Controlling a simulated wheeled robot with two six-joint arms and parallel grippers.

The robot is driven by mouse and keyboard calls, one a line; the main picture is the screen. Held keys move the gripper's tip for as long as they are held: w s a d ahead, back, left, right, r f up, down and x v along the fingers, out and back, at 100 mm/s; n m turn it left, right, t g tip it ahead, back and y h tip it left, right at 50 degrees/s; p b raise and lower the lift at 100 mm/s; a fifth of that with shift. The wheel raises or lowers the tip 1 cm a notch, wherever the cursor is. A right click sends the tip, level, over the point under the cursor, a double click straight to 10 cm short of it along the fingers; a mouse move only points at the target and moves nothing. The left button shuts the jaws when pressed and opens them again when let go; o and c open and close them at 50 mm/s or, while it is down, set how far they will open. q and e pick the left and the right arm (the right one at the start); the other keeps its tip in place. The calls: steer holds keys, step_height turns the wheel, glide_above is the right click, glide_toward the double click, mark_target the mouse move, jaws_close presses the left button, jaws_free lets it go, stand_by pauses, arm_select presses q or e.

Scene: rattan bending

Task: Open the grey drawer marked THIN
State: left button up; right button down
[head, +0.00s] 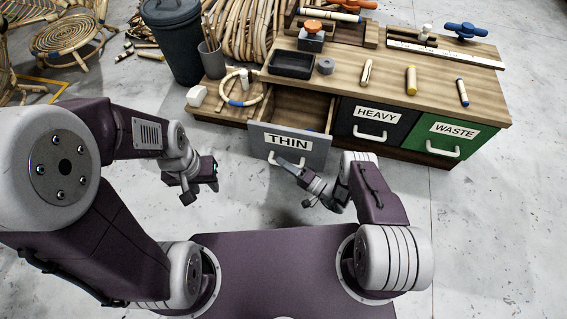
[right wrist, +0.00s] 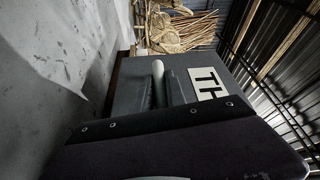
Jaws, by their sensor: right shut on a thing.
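The grey drawer marked THIN (head: 315,146) stands pulled out from the workbench, and its open inside shows behind the front panel. In the right wrist view, the grey drawer front (right wrist: 130,75) and part of its label (right wrist: 207,84) are close to the camera. My right gripper (head: 280,164) is shut on the drawer's white handle (right wrist: 158,70), which shows between the fingers in the right wrist view. In the head view the gripper partly hides the handle. My left gripper (head: 201,193) hangs open and empty to the left of the drawer, above the floor.
A black HEAVY drawer (head: 359,130) and a green WASTE drawer (head: 470,133) are shut to the right. The wooden bench top (head: 340,88) holds a black tray (head: 291,64) and several rattan pieces. A dark bin (head: 174,45) stands at the left. Floor is clear in front.

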steer(key=c, duration=1.4)
jaws_free()
steer(key=shift+o, duration=0.2)
steer(key=p+v, duration=0.3)
steer(key=v, duration=0.6)
